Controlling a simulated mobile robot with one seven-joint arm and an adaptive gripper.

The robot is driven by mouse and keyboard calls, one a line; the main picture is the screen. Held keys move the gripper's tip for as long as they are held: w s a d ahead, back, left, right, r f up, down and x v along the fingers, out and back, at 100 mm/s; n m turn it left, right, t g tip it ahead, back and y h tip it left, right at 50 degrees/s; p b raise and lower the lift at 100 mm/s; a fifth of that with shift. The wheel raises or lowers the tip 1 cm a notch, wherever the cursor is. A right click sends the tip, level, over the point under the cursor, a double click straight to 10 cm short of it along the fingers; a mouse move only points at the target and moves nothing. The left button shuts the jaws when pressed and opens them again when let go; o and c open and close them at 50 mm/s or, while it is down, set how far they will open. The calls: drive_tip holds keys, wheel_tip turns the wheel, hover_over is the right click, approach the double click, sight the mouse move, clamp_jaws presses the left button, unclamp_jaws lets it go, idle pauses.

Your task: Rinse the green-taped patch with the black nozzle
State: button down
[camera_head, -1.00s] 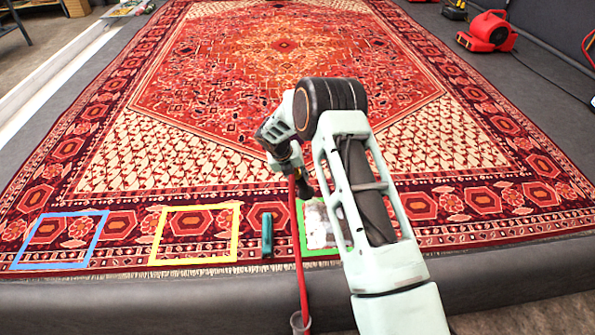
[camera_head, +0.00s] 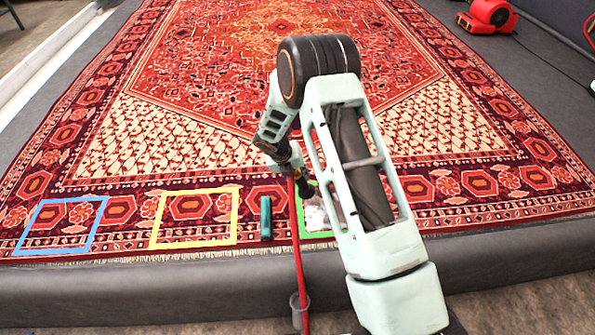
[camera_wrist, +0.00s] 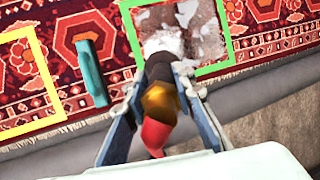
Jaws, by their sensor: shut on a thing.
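The green-taped patch (camera_wrist: 215,69) lies on the rug's near border, with white foam-like blotches over a grey-brown area inside it. It also shows in the head view (camera_head: 318,236), partly hidden by my arm. My gripper (camera_wrist: 158,78) is shut on the black nozzle (camera_wrist: 158,64), which has a brass-coloured collar and a red hose end. The nozzle's tip points at the patch and overlaps its near-left part in the wrist view; I cannot tell its height above the rug. In the head view my gripper (camera_head: 287,163) is small, with the nozzle (camera_head: 306,187) angled down to the right.
A teal brush-like block (camera_wrist: 91,72) lies left of the patch. A yellow-taped square (camera_head: 236,218) and a blue-taped square (camera_head: 32,228) lie farther left. A red hose (camera_head: 298,245) runs down to a grey ring (camera_head: 300,302) at the near edge. A red blower (camera_head: 487,17) stands far right.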

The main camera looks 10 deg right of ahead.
drive_tip(key=s+b, duration=0.2)
drive_tip(key=s, duration=0.6)
drive_tip(key=shift+s, duration=0.3)
idle(0.3)
idle(0.3)
